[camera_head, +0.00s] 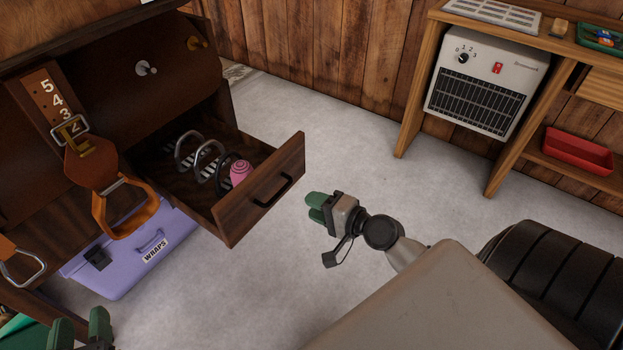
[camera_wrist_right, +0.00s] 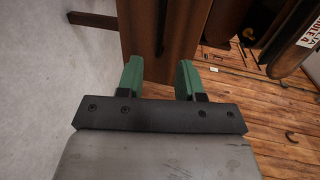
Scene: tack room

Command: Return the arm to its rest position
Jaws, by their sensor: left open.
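My right gripper (camera_head: 316,207) has green fingertips and is held out just right of an open wooden drawer (camera_head: 258,200), apart from its front in the head view. In the right wrist view my right gripper (camera_wrist_right: 160,80) has its two fingers spread with nothing held, and the drawer's wooden front (camera_wrist_right: 160,40) shows beyond them. My left gripper (camera_head: 80,328) is at the bottom left edge of the head view, its green fingers apart; most of that arm is out of view.
The drawer holds metal rings and a pink ball-like item (camera_head: 240,172). A lilac box (camera_head: 120,265) marked WRAPS stands below. A leather strap with a stirrup (camera_head: 125,212) hangs at left. A desk with a heater (camera_head: 485,85) and red tray (camera_head: 578,152) is at right. The grey floor between is clear.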

